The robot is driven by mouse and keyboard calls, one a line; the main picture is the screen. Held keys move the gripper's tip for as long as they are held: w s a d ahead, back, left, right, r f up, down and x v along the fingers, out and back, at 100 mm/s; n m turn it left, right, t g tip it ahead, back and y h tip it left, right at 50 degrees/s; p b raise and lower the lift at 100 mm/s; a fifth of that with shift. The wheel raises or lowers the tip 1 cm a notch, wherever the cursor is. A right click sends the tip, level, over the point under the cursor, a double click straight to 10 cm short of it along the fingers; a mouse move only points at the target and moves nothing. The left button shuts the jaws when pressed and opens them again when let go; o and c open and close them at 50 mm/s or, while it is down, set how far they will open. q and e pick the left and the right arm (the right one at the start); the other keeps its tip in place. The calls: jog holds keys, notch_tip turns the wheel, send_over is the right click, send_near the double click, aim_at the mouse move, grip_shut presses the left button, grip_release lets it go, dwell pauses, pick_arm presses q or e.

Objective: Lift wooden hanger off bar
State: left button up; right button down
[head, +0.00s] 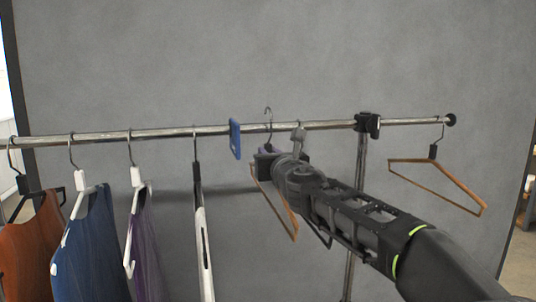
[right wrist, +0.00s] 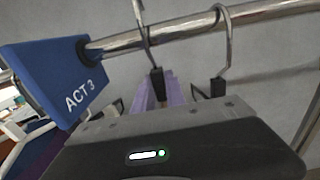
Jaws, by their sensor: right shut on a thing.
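My right gripper (head: 268,152) is shut on the neck of a wooden hanger (head: 287,218), just below the bar (head: 330,125). The hanger's wire hook stands higher than the bar in the head view, its curved top above the rail. In the right wrist view the hook (right wrist: 146,35) crosses the bar (right wrist: 185,35), and its top is cut off by the frame. The gripper and arm hide part of the hanger's body. My left gripper is not in view.
Another hook (right wrist: 226,45) hangs on the bar close to the right of the held one. A blue "ACT 3" tag (head: 235,139) is to the left. Hung clothes (head: 90,240) fill the left side. Another wooden hanger (head: 450,187) hangs at the right end, beyond the post clamp (head: 366,123).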

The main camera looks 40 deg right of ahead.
jog(key=shift+v, duration=3.85)
